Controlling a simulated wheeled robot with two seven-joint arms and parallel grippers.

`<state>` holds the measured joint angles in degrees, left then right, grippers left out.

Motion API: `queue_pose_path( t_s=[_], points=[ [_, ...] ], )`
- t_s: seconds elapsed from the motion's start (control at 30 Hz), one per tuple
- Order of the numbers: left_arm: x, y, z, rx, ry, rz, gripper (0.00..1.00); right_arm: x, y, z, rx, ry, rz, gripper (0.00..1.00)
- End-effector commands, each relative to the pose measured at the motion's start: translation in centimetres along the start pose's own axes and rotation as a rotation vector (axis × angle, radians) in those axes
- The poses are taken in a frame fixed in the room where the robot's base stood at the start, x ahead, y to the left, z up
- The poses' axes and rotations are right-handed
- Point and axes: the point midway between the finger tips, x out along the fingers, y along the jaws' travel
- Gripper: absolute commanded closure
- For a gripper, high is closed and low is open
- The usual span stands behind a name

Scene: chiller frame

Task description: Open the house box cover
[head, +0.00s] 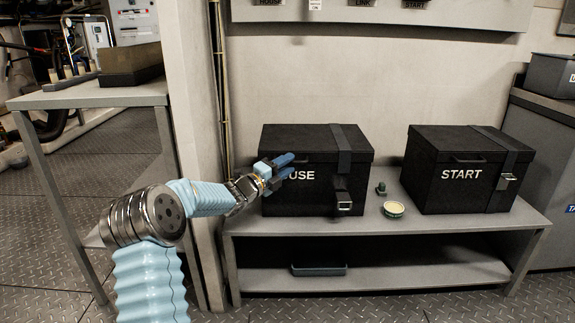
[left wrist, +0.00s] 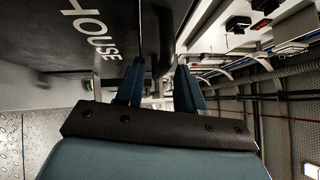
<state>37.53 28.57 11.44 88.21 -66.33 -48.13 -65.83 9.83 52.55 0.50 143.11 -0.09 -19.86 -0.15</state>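The house box (head: 300,200) is a black case on the grey bench, its label partly hidden by my gripper. Its cover (head: 297,137) is down. A dark strap (head: 343,145) runs over the cover's right part, with a metal buckle (head: 344,206) low on the front. My left gripper (head: 293,164) is in front of the box's upper left face, fingers pointing right. In the left wrist view the two blue fingers (left wrist: 159,88) stand apart, with the HOUSE lettering (left wrist: 90,30) beside them. I cannot tell whether they touch the box. My right gripper is out of view.
A black START box (head: 460,195) stands to the right on the same bench (head: 400,228). A small round tin (head: 394,209) and a small dark object (head: 381,188) lie between the boxes. A dark tray (head: 319,270) is on the lower shelf. A wall post stands left of the bench.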

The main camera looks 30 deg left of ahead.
Motion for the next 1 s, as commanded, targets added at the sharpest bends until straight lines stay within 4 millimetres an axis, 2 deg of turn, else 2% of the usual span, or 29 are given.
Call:
queue_pose_path(
  t_s=[0.37, 0.6, 1.0],
  points=[
    [0.63, 0.03, -0.03, -0.001, 0.000, 0.000, 0.64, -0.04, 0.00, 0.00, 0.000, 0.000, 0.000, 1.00],
    [0.60, 0.05, -0.02, -0.001, 0.000, 0.001, 1.00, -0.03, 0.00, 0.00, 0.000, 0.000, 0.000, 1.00],
    [0.64, -0.28, 0.03, -0.005, 0.000, 0.005, 1.00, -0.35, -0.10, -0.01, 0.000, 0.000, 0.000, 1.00]
  ],
)
